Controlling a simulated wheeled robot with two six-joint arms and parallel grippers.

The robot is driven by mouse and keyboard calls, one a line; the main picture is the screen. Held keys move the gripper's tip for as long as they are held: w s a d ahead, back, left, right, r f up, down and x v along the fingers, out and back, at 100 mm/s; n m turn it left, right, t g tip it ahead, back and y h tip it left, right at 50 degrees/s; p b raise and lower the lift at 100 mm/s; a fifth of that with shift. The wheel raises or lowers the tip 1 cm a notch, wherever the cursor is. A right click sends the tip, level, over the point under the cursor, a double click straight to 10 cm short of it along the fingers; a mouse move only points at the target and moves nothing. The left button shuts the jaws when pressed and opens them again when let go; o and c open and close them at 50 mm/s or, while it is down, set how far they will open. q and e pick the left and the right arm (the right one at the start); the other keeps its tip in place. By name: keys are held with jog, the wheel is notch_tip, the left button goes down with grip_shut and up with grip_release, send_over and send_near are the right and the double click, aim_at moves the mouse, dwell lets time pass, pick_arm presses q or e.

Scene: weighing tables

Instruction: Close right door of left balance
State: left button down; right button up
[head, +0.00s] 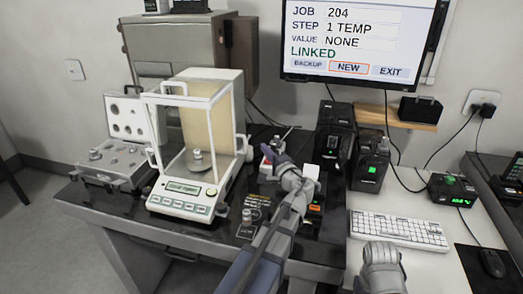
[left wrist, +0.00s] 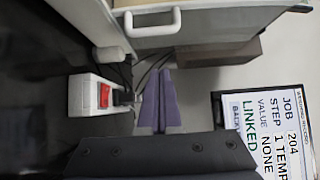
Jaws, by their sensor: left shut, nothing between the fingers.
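The left balance (head: 180,203) is white with a clear glass draft shield and stands on the dark table. A small metal weight (head: 198,160) sits on its pan. The right door's white handle (head: 242,145) is near the rear of the right side, so the door looks slid back. A white handle also shows in the left wrist view (left wrist: 150,20), at the top. My right gripper's fingers do not show.
An open weight case (head: 133,117) stands left of the balance. A white box with a red switch (left wrist: 95,95) lies near my left fingers. A small weight (head: 247,216) stands in front. Black devices (head: 336,130) and a keyboard (head: 398,229) are to the right.

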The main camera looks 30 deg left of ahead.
pick_arm(q)
jog(key=x, duration=0.9)
jog(key=shift+s+d, duration=0.2)
jog(key=shift+s, duration=0.9)
jog(key=shift+s+d, duration=0.2)
jog(key=shift+s, duration=0.95)
